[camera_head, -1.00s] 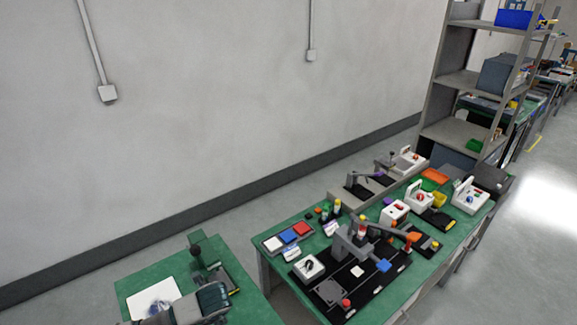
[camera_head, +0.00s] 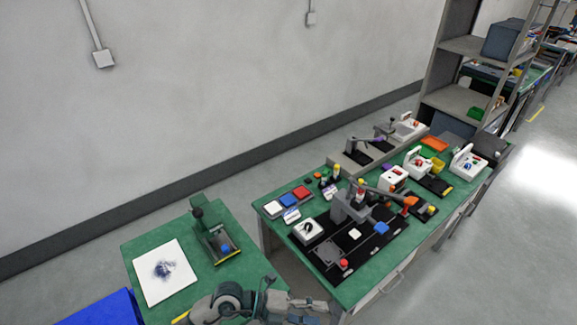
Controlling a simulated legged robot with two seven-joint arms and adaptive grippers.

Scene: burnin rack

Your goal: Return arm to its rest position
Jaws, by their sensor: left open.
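My left arm comes in along the bottom edge, over the front of the near green table (camera_head: 150,240). My left gripper (camera_head: 316,308) is at the bottom, at the gap between the two green tables. It looks empty and its jaws are open, though the fingers are small and partly cut by the frame edge. My right gripper is not in view.
On the near table are a white plate (camera_head: 155,287) with a dark blue object and a lever fixture (camera_head: 210,237). A blue box (camera_head: 103,310) is at bottom left. The right-hand table (camera_head: 290,228) holds several devices. Grey shelving (camera_head: 455,100) stands behind.

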